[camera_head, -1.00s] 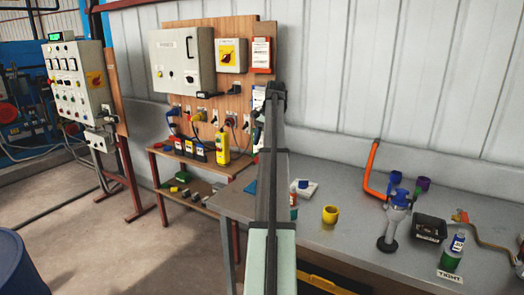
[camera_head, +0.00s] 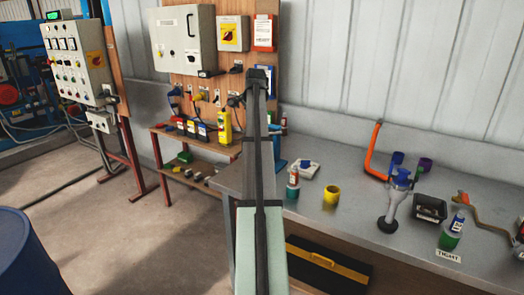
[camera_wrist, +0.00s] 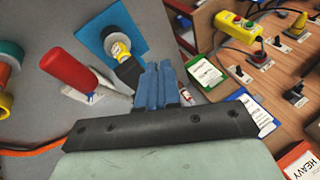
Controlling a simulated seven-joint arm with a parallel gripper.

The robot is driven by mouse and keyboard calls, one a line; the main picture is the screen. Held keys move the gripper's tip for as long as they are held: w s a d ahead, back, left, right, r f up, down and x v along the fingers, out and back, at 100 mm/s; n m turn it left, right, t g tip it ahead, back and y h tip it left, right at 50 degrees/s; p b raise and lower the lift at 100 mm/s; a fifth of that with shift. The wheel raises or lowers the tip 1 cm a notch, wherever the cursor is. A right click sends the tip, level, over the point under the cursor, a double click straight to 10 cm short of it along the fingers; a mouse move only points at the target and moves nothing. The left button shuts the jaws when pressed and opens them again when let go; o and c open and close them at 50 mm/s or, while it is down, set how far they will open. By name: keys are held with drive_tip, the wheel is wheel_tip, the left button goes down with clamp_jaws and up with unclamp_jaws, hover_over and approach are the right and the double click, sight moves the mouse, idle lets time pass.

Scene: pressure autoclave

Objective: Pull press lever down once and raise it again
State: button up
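A blue device (camera_head: 279,151), which may be the press, shows only in part behind my arm in the head view. In the wrist view, a blue plate (camera_wrist: 103,35) carries a cylinder with a yellow label (camera_wrist: 119,48) and a black end close to my fingers. I cannot clearly make out the press lever; a red cylinder (camera_wrist: 69,69) lies left of my fingers and I cannot tell whether it is a handle. My gripper (camera_wrist: 157,86) has its blue fingers close together, with nothing visible between them. Contact with the black end cannot be judged.
The grey bench (camera_head: 345,235) holds a yellow cup (camera_head: 331,194), a small bottle (camera_head: 293,184), a white item (camera_head: 306,169), an orange pipe (camera_head: 371,155) and a black box (camera_head: 430,208). A wooden panel (camera_head: 228,80) with switches and plugs stands behind, left.

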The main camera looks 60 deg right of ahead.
drive_tip(key=w+m+t+h, duration=0.1)
drive_tip(key=w, duration=0.1)
drive_tip(key=w+m+t+h, duration=0.1)
drive_tip(key=w+h, duration=0.1)
drive_tip(key=w+a+t+h, duration=0.1)
drive_tip(key=w, duration=0.1)
drive_tip(key=shift+w+r+m+h, duration=0.25)
drive_tip(key=shift+m+h, duration=0.15)
clamp_jaws()
drive_tip(key=s+a+f+m+t+h, duration=0.25)
drive_tip(key=s+f+m+h, duration=0.2)
drive_tip(key=f, duration=0.25)
drive_tip(key=s+a+f+m+t+h, duration=0.2)
drive_tip(key=s+f+m+t+h, duration=0.15)
drive_tip(key=f+m, duration=0.3)
drive_tip(key=s+a+f+m+g+h, duration=0.1)
drive_tip(key=s+a+f+m+h, duration=0.1)
drive_tip(key=s+a+m+h, duration=0.3)
drive_tip(key=s+a+f+m+g+h, duration=0.1)
drive_tip(key=s+a+f+h, duration=0.15)
drive_tip(key=s, duration=0.35)
drive_tip(key=x, duration=0.9)
drive_tip(key=shift+d+m+y, duration=0.15)
drive_tip(key=shift+m+y, duration=0.15)
drive_tip(key=shift+y, duration=0.05)
drive_tip(key=shift+r, duration=0.25)
